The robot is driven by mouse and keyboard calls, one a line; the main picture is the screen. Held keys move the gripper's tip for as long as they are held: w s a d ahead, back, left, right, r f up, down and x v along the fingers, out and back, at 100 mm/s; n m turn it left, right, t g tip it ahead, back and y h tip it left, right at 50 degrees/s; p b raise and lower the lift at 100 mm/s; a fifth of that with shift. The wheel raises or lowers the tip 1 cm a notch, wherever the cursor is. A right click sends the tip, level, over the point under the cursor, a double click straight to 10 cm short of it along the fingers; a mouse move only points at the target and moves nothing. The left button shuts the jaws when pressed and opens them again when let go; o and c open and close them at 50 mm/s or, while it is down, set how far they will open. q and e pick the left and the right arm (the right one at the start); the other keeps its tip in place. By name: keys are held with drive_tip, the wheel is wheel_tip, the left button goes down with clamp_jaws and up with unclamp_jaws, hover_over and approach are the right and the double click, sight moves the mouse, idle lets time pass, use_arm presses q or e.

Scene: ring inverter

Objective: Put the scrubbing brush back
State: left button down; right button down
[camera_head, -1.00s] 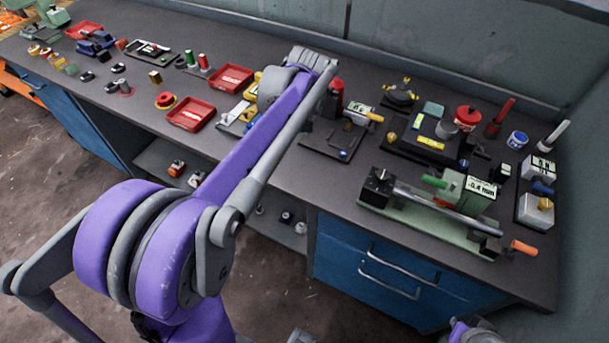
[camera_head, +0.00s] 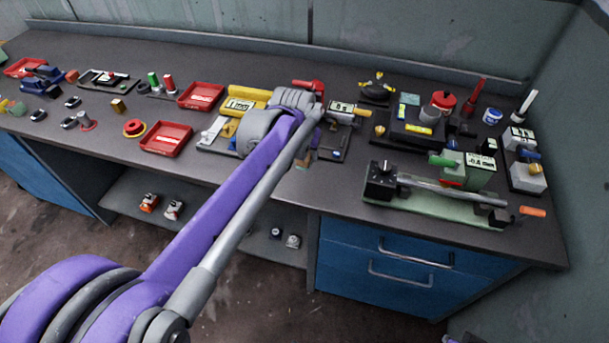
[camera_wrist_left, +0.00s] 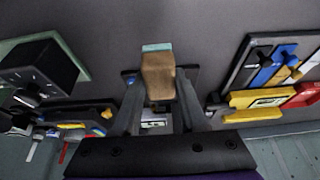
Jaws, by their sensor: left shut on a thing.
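The scrubbing brush (camera_wrist_left: 158,75) is a tan wooden block with a pale teal strip at its far end in the left wrist view. My left gripper (camera_wrist_left: 160,88) is shut on it, with a dark finger on each side. In the head view, only a small brownish part of the brush (camera_head: 303,159) shows below my left wrist, near the bench's front edge. A dark board (camera_head: 335,152) lies there too and is partly hidden by my arm. In the wrist view the brush overlaps this board; I cannot tell if they touch. My right gripper is not in view.
A green machine with a steel bar (camera_head: 440,190) stands to the right. A board with a yellow label block (camera_head: 240,105) and red trays (camera_head: 166,138) are to the left. Dark and red devices (camera_head: 420,125) crowd the back right. Bare bench shows near the front edge (camera_head: 335,188).

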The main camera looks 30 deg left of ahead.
sight(307, 175)
use_arm(q)
drive_tip(key=shift+f+b, duration=0.3)
drive_tip(key=shift+f, duration=3.3)
drive_tip(key=shift+f, duration=0.15)
drive_tip(key=shift+c, duration=2.2)
unclamp_jaws()
